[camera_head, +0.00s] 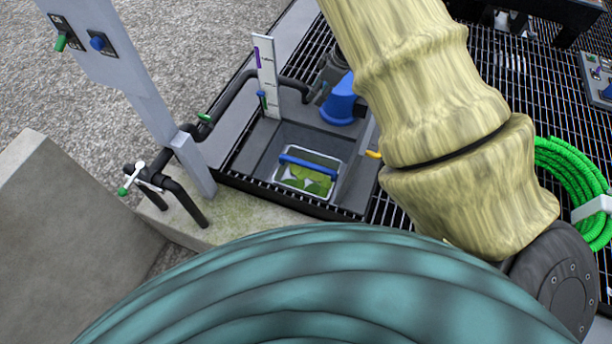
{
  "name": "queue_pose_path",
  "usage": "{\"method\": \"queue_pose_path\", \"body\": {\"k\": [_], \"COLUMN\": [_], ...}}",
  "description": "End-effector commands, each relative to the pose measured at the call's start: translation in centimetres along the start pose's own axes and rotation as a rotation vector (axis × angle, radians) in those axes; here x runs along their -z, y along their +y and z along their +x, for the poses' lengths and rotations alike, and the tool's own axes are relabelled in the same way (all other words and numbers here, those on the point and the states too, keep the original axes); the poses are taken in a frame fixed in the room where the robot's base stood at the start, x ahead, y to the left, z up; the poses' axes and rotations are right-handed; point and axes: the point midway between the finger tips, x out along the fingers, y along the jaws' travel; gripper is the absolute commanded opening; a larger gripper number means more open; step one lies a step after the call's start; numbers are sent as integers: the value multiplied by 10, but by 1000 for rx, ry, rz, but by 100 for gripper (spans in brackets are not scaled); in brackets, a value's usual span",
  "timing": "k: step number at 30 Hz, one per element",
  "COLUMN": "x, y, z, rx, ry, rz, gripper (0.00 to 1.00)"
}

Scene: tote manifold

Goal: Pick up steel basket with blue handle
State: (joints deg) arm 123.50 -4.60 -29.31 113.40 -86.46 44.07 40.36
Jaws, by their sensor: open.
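The steel basket (328,184) sits down inside a grey sump (262,160) left of the picture's middle. Its blue handle (308,167) lies across the top as a bar. Green and pale leaf-like matter shows inside the basket. My arm comes down on the right of the picture, and its links stand right of the basket. My gripper does not show in this view.
A blue funnel-shaped part (341,104) and a white gauge board (266,77) stand just behind the sump. Black grating surrounds it. A grey panel post (152,105) rises at left. A green hose coil (570,176) lies at right.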

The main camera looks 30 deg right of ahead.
Motion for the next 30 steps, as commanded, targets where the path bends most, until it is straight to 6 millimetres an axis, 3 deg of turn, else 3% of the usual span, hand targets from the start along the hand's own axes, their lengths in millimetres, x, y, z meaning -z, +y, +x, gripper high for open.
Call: {"method": "queue_pose_path", "body": {"k": [12, 30], "x": [-18, -69], "y": [1, 1], "z": [56, 180], "rx": [4, 4], "ry": [-3, -3], "rz": [-1, -2], "gripper": [46, 46]}}
